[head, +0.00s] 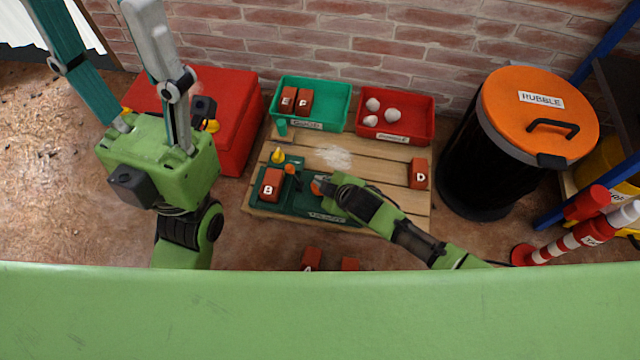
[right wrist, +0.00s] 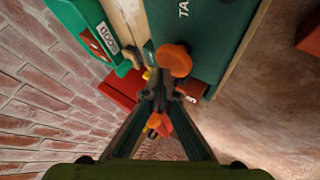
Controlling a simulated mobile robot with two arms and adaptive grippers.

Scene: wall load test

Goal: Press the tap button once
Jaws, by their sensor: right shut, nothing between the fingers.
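The tap button is a round orange knob (head: 317,187) on the dark green panel (head: 300,203) at the front left of the wooden pallet. The knob also shows in the right wrist view (right wrist: 174,60), beside the panel's "TA…" lettering, just beyond and right of the fingertips. My right gripper (head: 323,184) is shut and empty, its tips at the knob and partly covering it. I cannot tell whether they touch. In the right wrist view its fingers (right wrist: 158,95) meet at the tips. My left gripper (head: 90,10) is raised at the upper left, its fingers wide apart, away from the panel.
Brick D (head: 418,173) is at the pallet's right. Green (head: 340,101) and red (head: 424,121) trays stand behind; the rubble bin (head: 475,150) is right.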

